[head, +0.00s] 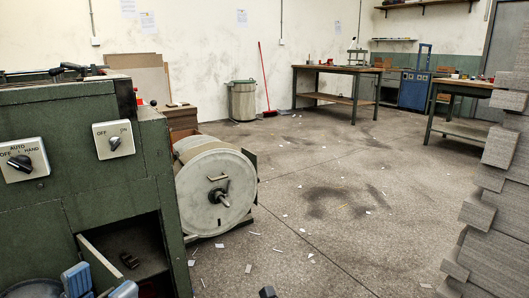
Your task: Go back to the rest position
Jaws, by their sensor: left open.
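My left gripper (100,284) shows at the bottom left edge of the head view, with two blue-grey fingertips spread apart. It is open, and I see nothing between the tips. It is in front of the lower part of the green machine (95,190), near an open compartment (148,245). I cannot tell whether it touches the machine. Most of its body and arm are cut off by the frame.
The machine carries two knobs, an AUTO/OFF/HAND switch (22,159) and an OFF/ON switch (114,139). A large roll (208,193) is at its right. Stacked grey boards (500,215) stand at the right edge. Open floor (330,215) with paper scraps lies between.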

